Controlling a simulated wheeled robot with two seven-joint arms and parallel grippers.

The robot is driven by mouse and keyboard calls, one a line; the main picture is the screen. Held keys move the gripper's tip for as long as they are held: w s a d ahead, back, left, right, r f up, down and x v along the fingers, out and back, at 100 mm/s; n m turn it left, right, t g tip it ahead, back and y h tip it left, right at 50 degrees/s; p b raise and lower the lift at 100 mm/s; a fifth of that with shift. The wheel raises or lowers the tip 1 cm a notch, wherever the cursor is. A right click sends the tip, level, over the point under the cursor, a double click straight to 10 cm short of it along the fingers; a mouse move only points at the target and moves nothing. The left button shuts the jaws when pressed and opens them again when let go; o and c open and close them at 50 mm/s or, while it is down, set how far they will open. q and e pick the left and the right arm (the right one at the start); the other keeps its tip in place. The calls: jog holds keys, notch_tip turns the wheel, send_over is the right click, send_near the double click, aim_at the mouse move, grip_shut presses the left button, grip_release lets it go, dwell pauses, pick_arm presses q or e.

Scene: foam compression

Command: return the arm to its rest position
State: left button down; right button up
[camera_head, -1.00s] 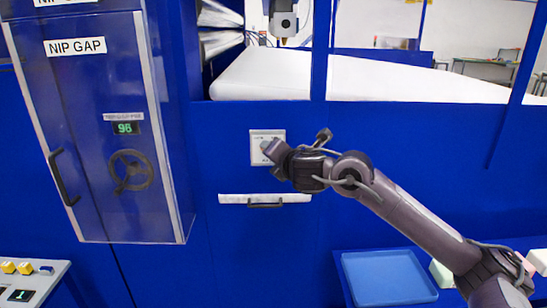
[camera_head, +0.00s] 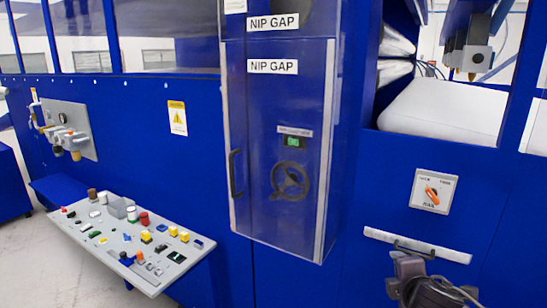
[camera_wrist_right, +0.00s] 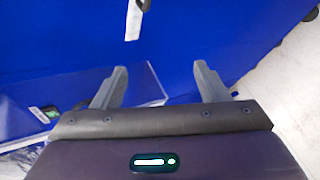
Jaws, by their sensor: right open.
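My right arm (camera_head: 425,288) shows only in part at the bottom right of the head view, below the white drawer strip, and its fingertips cannot be made out there. In the right wrist view my right gripper (camera_wrist_right: 163,82) has its two fingers wide apart with nothing between them, in front of a blue surface. The rotary switch (camera_head: 432,195), with an orange knob on a white plate, is on the blue machine front above the arm. The arm is apart from it. My left gripper is not in view.
The NIP GAP cabinet (camera_head: 250,170) with a handwheel stands out from the machine front left of the arm. A sloping control desk (camera_head: 100,240) with several buttons juts out further left. A handled white strip (camera_head: 385,238) is just above the arm. Floor is open at the lower left.

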jog(key=s+a+f+m+g+y, duration=0.1)
jog(key=s+a+f+m+g, duration=0.3)
jog(key=s, duration=0.5)
jog(key=s+a+f+m+g+y, duration=0.1)
jog(key=s+a+f+m+g, duration=0.1)
jog(key=s+f+m, duration=0.55)
jog(key=s+a+f+m+g+y, duration=0.1)
jog(key=s+a+f+m+g, duration=0.3)
jog(key=s, duration=0.5)
notch_tip(320, 180, down, 33)
jog(key=s+b, duration=0.2)
jog(key=s+d+f, duration=0.2)
jog(key=s+f, duration=0.7)
jog(key=f, duration=0.3)
jog(key=shift+s+d+f+g+h, duration=0.25)
jog(key=shift+s+f+g+h, duration=0.05)
jog(key=shift+s, duration=0.05)
jog(key=s+f, duration=0.1)
jog(key=s, duration=0.2)
jog(key=s+d+f, duration=0.1)
jog(key=s+f, duration=0.1)
jog(key=s, duration=0.1)
jog(key=s+f+b, duration=0.1)
jog(key=s+f, duration=0.1)
jog(key=s, duration=0.1)
jog(key=shift+s+d+f, duration=0.2)
jog(key=shift+d+f, duration=0.05)
jog(key=shift+d, duration=0.15)
